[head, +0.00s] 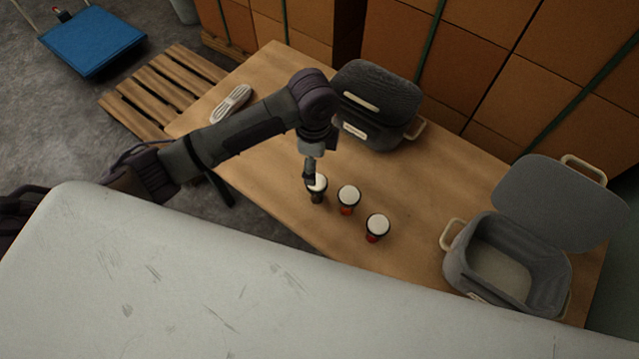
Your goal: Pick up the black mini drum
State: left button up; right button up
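The black mini drum (318,196) stands upright on the wooden table (270,205), the leftmost of a row of three small goblet drums with white heads. My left gripper (311,178) points down from above at this drum. It overlaps the left part of the drum's head in the head view and hides some of it. The fingers are small and dark, so I cannot tell whether they are open or shut, or whether they touch the drum. My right gripper is not in view.
An orange-red drum (347,199) and a red drum (376,228) stand to the right of the black one. A closed grey container (378,105) is behind. An open, empty-looking grey container (462,270) is at right. A pale elongated object (231,103) lies at the table's left.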

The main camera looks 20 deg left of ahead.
aim_at(316, 188)
pick_arm(q)
notch_tip(316, 188, down, 7)
jog(key=shift+s+f, duration=0.1)
jog(key=shift+f, duration=0.05)
jog(key=shift+w+f+b, duration=0.15)
jog(key=shift+f, duration=1.4)
jog(key=shift+w+f+b, duration=0.15)
jog(key=shift+f, duration=1.35)
jog(key=shift+c, duration=0.4)
jog(key=c, duration=1.2)
